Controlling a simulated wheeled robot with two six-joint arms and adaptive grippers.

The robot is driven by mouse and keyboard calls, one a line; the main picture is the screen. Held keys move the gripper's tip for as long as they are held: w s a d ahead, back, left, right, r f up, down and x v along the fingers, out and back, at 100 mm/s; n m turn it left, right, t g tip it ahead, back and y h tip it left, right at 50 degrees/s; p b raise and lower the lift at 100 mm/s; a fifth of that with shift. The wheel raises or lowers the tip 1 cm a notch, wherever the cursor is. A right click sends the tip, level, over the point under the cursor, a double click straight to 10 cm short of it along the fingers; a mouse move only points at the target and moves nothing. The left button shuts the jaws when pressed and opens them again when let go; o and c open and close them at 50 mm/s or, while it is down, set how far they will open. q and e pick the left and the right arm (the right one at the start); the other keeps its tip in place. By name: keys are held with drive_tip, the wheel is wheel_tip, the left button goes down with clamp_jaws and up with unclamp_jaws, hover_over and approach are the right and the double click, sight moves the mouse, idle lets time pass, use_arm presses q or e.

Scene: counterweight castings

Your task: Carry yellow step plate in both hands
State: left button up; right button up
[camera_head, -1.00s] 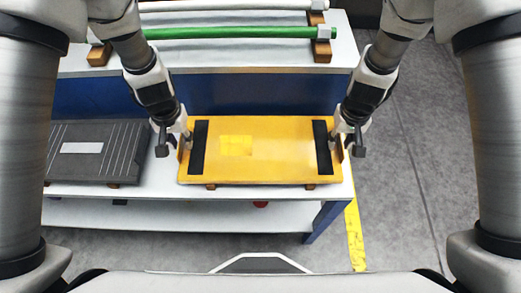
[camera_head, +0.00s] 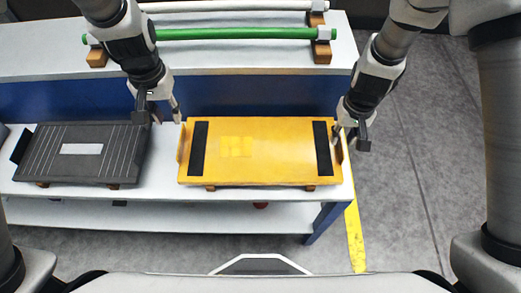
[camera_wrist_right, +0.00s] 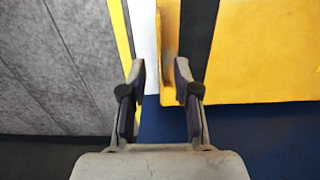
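The yellow step plate (camera_head: 275,152) lies flat on small brown blocks on the white bench in the head view. It has a black strip near each end and an upright lip at each side. My left gripper (camera_head: 160,108) is open and empty, above and left of the plate's left end, apart from it. My right gripper (camera_head: 350,138) is at the plate's right end. In the right wrist view its fingers (camera_wrist_right: 160,72) are open, with the plate's yellow side lip (camera_wrist_right: 169,45) between them, closer to the right-hand finger. No grip on it shows.
A dark grey plate (camera_head: 115,165) lies on the bench to the left. A green bar (camera_head: 240,33) rests on brown holders on the raised shelf behind. A yellow floor stripe (camera_head: 354,235) runs beside the bench's right end, with open floor beyond.

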wheel_tip(320, 180, up, 9)
drive_tip(key=shift+r, duration=0.15)
idle(0.4)
